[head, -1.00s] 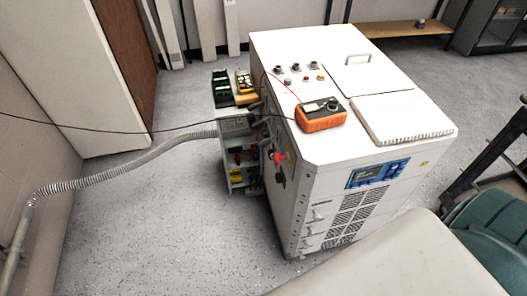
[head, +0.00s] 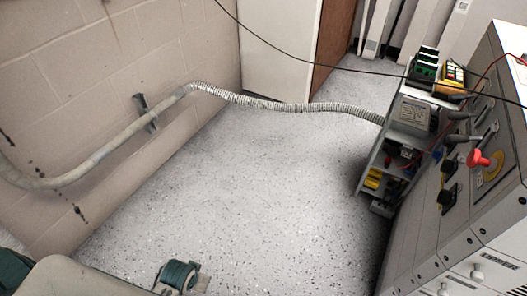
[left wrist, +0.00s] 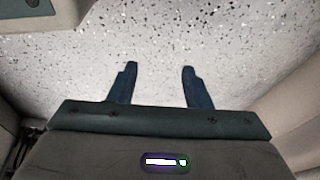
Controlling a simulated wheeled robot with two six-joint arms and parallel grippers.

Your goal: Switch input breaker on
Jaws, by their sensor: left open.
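A large light-grey cabinet (head: 413,240) fills the right edge of the head view, its side panel facing me. On that panel are a red rotary handle (head: 477,159) on a yellow plate and black switches (head: 447,196). I cannot tell which one is the input breaker, or its position. In the left wrist view my left gripper (left wrist: 159,70) is open and empty, with two dark blue fingers apart over bare speckled floor. It touches nothing. The fingers are not clearly seen in the head view. My right gripper is not in view.
A shelf unit (head: 362,182) beside the cabinet holds a grey box (head: 412,113), green racks (head: 424,66) and a yellow meter (head: 453,75). A ribbed conduit (head: 285,105) runs from the wall to it. A black cable (head: 330,65) crosses above. The floor (head: 260,200) between is clear.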

